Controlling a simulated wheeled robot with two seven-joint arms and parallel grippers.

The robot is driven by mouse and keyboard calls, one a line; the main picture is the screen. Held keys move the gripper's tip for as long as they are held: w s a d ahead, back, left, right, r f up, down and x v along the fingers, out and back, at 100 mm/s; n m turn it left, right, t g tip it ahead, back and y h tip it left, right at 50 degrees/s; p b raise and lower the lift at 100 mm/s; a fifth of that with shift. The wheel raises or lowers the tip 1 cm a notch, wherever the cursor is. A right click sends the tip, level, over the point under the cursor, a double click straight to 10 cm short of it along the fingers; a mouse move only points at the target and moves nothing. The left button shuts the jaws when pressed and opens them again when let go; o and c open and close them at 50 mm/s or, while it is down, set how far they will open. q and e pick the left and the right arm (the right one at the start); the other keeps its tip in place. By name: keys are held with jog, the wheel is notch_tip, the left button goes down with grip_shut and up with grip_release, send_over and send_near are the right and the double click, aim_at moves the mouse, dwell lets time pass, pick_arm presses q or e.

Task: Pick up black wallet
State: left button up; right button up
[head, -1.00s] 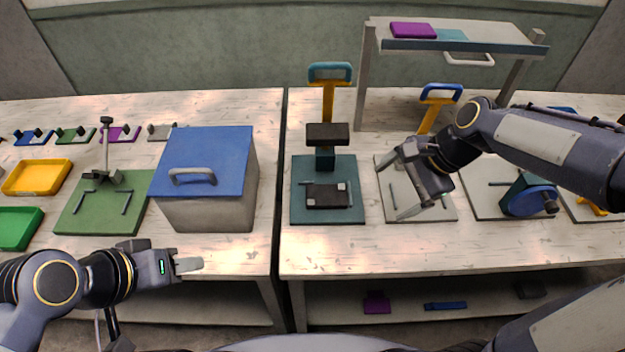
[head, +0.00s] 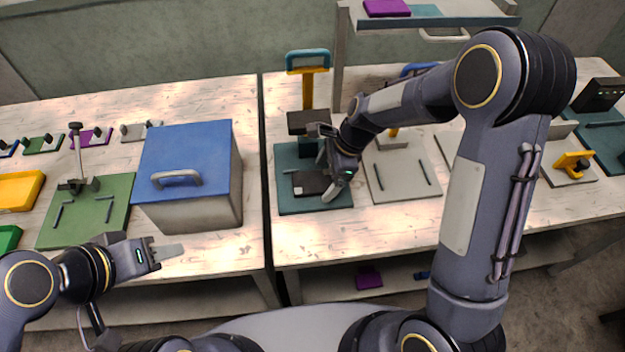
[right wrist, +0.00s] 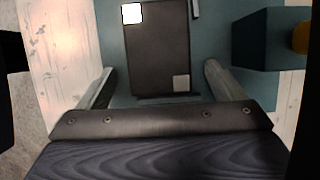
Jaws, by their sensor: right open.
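The black wallet (head: 307,184) lies flat on the teal base of a press stand in the head view. In the right wrist view the wallet (right wrist: 157,45) is a dark rectangle with a pale square at two of its corners. My right gripper (head: 327,162) is open and empty at the wallet's right side in the head view. In the right wrist view its two fingers (right wrist: 157,86) stand apart, with the wallet ahead between their lines. My left gripper (head: 170,252) is over the front of the left table, away from the wallet; its finger gap is unclear.
The teal press (head: 285,205) has a dark head and upright close to my right gripper. A grey box with a blue lid (head: 185,150) stands to the left. A pale fixture plate (head: 402,188) lies to the right. A raised shelf (head: 440,20) stands behind.

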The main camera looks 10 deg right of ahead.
jog(key=shift+f, duration=0.1)
jog(key=c, duration=1.1)
jog(key=shift+s, duration=0.1)
